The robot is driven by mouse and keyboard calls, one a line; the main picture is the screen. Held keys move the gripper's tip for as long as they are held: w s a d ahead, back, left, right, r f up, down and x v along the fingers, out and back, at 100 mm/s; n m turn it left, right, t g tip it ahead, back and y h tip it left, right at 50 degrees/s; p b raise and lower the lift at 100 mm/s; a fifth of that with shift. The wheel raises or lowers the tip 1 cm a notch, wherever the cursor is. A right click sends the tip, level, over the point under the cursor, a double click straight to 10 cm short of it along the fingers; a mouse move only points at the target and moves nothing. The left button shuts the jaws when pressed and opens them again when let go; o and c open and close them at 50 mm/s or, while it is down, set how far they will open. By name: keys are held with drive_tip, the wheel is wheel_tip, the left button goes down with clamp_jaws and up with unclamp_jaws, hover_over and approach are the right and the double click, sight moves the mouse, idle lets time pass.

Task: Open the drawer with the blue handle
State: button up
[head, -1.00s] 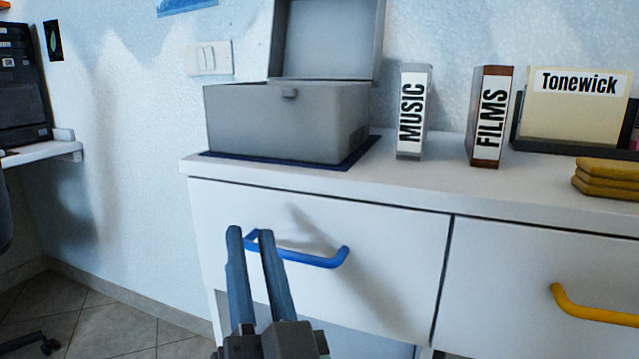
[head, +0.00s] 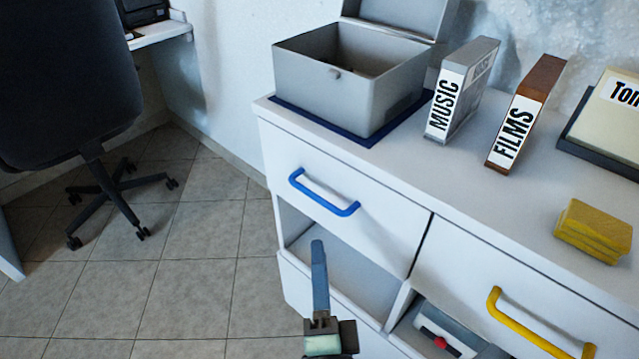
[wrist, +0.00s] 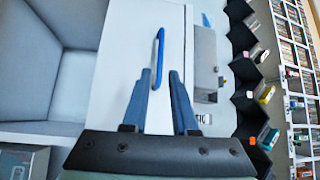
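The blue handle (head: 323,194) is a bar on the upper left drawer front (head: 385,215) of a white cabinet. The drawer looks shut, flush with its neighbour. My gripper (head: 318,245) appears below the handle in the head view, its fingers overlapping there, with a visible gap to the bar. In the wrist view my gripper (wrist: 160,74) has its two fingers apart and empty. There the blue handle (wrist: 160,45) lies ahead, nearer the left finger, and its lower end runs down between the fingers.
An open grey box (head: 350,85), MUSIC case (head: 462,90), FILMS case (head: 525,115) and yellow pads (head: 593,230) stand on the cabinet top. A yellow handle (head: 530,330) is on the right drawer. Below are open compartments (head: 350,275). An office chair (head: 70,90) stands left; floor between is clear.

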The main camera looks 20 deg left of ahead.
sight(314, 193)
drive_tip(key=p+x, duration=0.2)
drive_tip(key=x, duration=1)
drive_tip(key=shift+a+p, duration=0.1)
drive_tip(key=shift+p, duration=0.25)
clamp_jaws()
idle(0.8)
